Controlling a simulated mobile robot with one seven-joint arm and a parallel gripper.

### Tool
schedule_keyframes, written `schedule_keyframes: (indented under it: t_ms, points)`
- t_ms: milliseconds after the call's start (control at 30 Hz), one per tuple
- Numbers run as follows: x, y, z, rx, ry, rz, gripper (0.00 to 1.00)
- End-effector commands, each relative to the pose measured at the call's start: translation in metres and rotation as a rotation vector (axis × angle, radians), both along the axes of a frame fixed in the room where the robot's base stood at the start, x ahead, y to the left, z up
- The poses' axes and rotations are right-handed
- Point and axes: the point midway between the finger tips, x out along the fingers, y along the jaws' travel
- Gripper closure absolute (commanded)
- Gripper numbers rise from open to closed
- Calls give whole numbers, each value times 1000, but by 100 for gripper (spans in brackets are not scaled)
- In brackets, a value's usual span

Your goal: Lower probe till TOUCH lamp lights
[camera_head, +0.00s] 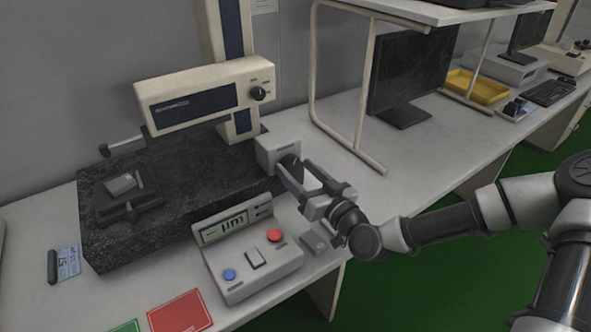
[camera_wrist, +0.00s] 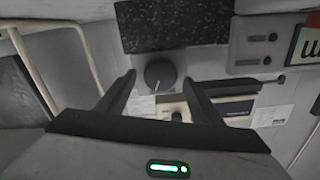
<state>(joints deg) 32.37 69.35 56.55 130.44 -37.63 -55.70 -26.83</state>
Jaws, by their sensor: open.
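A dark round knob (camera_head: 288,161) sits on a grey box (camera_head: 270,150) at the right end of the black granite base (camera_head: 130,245). In the wrist view the knob (camera_wrist: 160,74) lies between and beyond my fingertips. My gripper (camera_head: 297,168) is open and empty; whether a finger touches the knob is unclear. The probe arm (camera_head: 122,146) reaches left from the cream drive unit (camera_head: 200,97), above a small grey block (camera_head: 122,185) on a fixture, with a visible gap.
The control box (camera_head: 255,265) with a display, blue button (camera_head: 229,274) and red button (camera_head: 274,235) stands close to my gripper's left. A small grey block (camera_head: 318,240) lies below my wrist. A shelf frame (camera_head: 365,90) rises behind right. Red card (camera_head: 180,312) lies in front.

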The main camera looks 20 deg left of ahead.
Motion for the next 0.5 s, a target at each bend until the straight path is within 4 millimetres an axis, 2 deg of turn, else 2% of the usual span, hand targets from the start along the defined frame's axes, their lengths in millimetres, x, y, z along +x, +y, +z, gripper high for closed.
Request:
schedule_keyframes:
  t_ms: [133, 433, 500]
  points:
    - [7, 9, 0, 0, 1, 1, 40]
    - [8, 10, 0, 1, 1, 0, 40]
    - [8, 10, 0, 1, 1, 0, 50]
